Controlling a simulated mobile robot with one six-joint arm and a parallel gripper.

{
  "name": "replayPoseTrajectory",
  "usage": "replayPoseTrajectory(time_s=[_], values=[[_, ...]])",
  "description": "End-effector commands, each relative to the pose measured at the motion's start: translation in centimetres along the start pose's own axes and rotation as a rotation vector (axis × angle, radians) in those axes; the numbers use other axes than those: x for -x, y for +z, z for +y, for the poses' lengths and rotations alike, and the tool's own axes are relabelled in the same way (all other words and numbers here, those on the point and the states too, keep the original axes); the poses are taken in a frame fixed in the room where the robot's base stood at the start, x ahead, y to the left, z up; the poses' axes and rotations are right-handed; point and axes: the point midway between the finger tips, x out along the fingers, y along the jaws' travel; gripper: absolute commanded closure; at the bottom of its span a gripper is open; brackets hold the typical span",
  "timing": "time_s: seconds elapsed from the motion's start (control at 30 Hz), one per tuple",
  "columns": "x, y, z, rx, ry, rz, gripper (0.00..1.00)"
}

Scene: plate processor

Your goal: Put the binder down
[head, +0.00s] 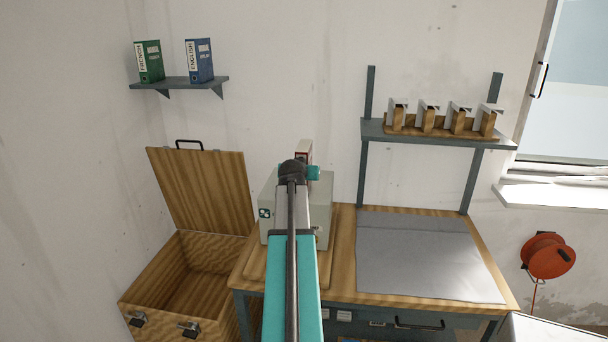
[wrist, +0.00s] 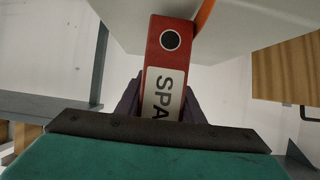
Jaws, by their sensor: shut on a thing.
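A red binder (wrist: 172,62) with a white spine label, on which the letters "SPA" show, is between the dark fingers of my gripper (wrist: 160,100) in the wrist view. My gripper is shut on it. In the head view only the upper part of the binder (head: 304,148) shows, beyond my arm and above the grey machine.
A wall shelf (head: 170,84) bears a green binder (head: 151,62) and a blue binder (head: 200,61), with a gap between them. A wooden crate (head: 215,190) stands open at left. The grey machine (head: 268,200) stands on the bench (head: 345,255), left of a clear grey mat (head: 425,255).

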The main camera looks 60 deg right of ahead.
Motion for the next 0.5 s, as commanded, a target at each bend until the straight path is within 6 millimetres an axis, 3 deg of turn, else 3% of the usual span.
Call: replayPoseTrajectory(time_s=[0.5], values=[[-0.53, 1.05, -0.02, -0.001, -0.001, 0.002, 0.98]])
